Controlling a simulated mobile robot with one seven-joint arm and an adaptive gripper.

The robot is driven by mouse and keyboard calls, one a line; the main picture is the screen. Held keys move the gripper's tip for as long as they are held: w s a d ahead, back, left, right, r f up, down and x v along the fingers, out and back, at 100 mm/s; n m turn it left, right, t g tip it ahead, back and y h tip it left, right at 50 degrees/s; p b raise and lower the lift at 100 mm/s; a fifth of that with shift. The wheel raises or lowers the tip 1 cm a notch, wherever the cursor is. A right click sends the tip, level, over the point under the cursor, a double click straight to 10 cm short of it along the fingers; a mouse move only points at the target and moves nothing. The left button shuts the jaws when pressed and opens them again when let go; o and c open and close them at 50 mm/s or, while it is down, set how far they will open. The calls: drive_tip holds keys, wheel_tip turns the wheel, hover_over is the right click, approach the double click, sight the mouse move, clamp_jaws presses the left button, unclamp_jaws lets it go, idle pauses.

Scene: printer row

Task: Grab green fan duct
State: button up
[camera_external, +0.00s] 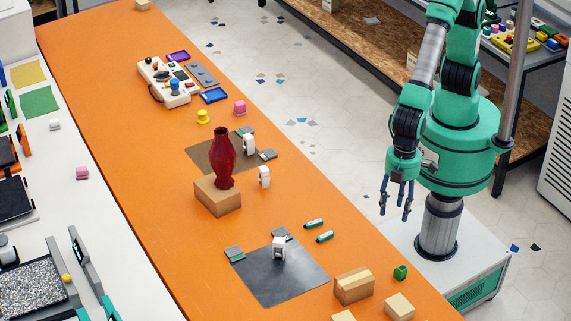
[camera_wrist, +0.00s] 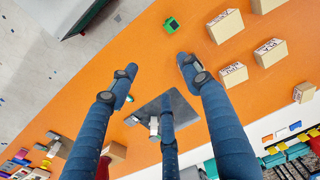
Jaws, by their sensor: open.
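The green fan duct (camera_external: 401,272) is a small green block lying on the orange table (camera_external: 130,150) near its front right end. In the wrist view the green fan duct (camera_wrist: 171,25) shows at the top middle, beyond my fingertips, with a dark opening on it. My gripper (camera_external: 397,203) hangs from the teal arm past the table's right edge, fingers pointing down. It is apart from the duct, above and behind it in the external view. In the wrist view my gripper (camera_wrist: 157,85) has its blue fingers spread wide with nothing between them.
Cardboard boxes (camera_external: 354,286) (camera_external: 399,306) stand close to the duct. A dark mat (camera_external: 285,285) with a white part lies to its left, and teal-and-white tubes (camera_external: 325,237) lie behind. A dark red vase (camera_external: 222,160) stands on a box farther back.

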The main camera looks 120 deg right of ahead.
hover_over(401, 267)
wheel_tip(401, 267, down, 7)
drive_tip(key=shift+s+d+f+g, duration=0.15)
drive_tip(key=shift+f+g, duration=0.05)
drive_tip(key=shift+g, duration=0.1)
drive_tip(key=shift+f, duration=0.1)
wheel_tip(401, 267, down, 7)
drive_tip(key=shift+f+b, duration=0.15)
drive_tip(key=shift+b, duration=0.35)
drive_tip(key=shift+f, duration=0.5)
drive_tip(key=shift+f, duration=0.1)
drive_tip(key=shift+f+b, duration=0.6)
drive_tip(key=shift+f, duration=1.9)
drive_tip(key=c, duration=0.9)
